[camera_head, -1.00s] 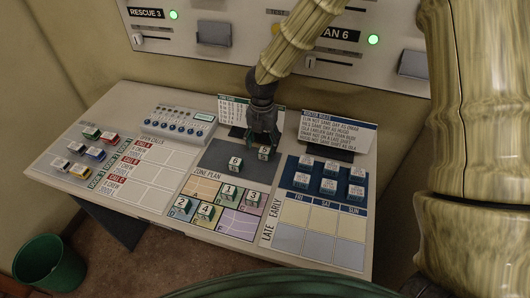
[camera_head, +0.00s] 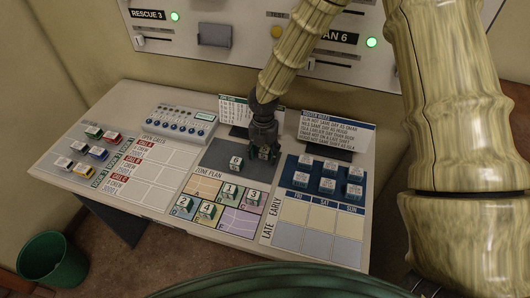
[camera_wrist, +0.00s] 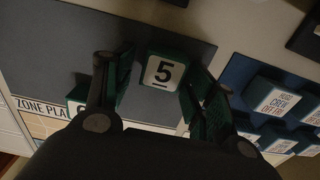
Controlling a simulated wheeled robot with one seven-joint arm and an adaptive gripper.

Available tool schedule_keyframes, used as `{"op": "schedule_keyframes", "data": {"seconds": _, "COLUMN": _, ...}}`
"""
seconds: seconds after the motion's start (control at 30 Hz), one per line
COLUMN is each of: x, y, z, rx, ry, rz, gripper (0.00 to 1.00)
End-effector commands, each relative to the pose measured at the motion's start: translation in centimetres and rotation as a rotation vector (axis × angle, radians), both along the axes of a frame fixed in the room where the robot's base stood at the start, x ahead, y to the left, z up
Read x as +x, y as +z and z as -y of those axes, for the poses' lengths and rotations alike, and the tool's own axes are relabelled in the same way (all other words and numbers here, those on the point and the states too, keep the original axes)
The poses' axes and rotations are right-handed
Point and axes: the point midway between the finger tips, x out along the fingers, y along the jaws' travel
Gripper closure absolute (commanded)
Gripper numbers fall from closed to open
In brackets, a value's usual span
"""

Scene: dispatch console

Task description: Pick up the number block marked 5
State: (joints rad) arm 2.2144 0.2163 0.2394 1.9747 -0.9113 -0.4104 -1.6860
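The number block marked 5 (camera_wrist: 163,72) is green with a white top face and a black digit. It sits on the dark grey pad (camera_wrist: 60,45) above the zone plan. My gripper (camera_wrist: 160,88) is open, with one finger on each side of this block; a gap shows beside it in the wrist view. In the head view my gripper (camera_head: 264,152) is down over the block and mostly hides it. The block marked 6 (camera_head: 236,162) stands just left of my gripper.
Blocks 1 (camera_head: 230,191), 3 (camera_head: 252,196), 2 (camera_head: 183,204) and 4 (camera_head: 207,211) stand on the zone plan. Several blue-pad blocks (camera_head: 328,180) are to the right. Behind stand two upright cards, including the roster rules (camera_head: 338,132).

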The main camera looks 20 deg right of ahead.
Motion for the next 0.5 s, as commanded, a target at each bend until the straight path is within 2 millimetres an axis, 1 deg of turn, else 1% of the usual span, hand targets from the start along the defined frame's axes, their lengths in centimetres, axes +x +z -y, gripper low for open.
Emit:
{"op": "schedule_keyframes", "data": {"seconds": 0.03, "x": 0.0, "y": 0.01, "z": 0.0, "rx": 0.0, "ry": 0.0, "rz": 0.0, "gripper": 0.59}}
{"op": "schedule_keyframes", "data": {"seconds": 0.17, "x": -0.01, "y": 0.01, "z": 0.01, "rx": 0.0, "ry": 0.0, "rz": 0.0, "gripper": 0.83}}
{"op": "schedule_keyframes", "data": {"seconds": 0.5, "x": 0.02, "y": 0.14, "z": 0.01, "rx": 0.0, "ry": -0.001, "rz": 0.0, "gripper": 0.83}}
